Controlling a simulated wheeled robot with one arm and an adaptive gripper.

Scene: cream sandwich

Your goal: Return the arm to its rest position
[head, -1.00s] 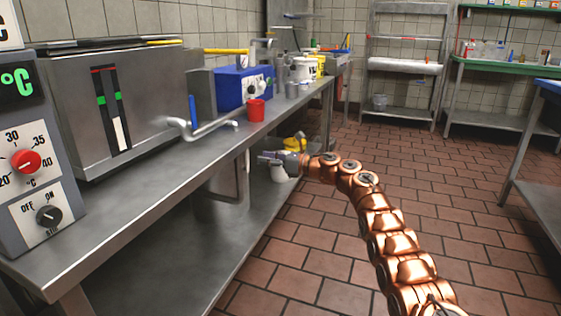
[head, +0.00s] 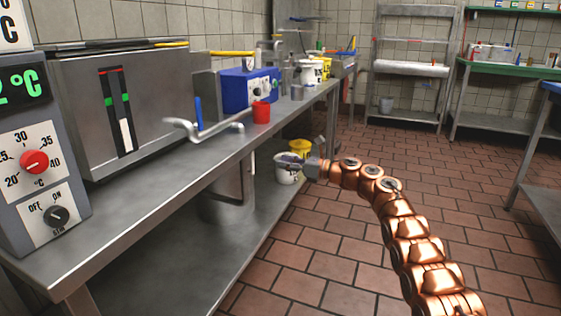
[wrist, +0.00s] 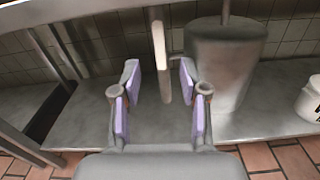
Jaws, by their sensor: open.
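My copper-coloured segmented arm (head: 412,240) reaches forward from the lower right, beside the steel workbench. My gripper (head: 290,161) is at its end, near the bench's right side and in front of a white bucket. In the wrist view my gripper (wrist: 160,92) has its two purple-padded fingers well apart, with nothing held between them. A light upright bar (wrist: 161,60) shows beyond the gap. Whether the fingers touch anything cannot be told.

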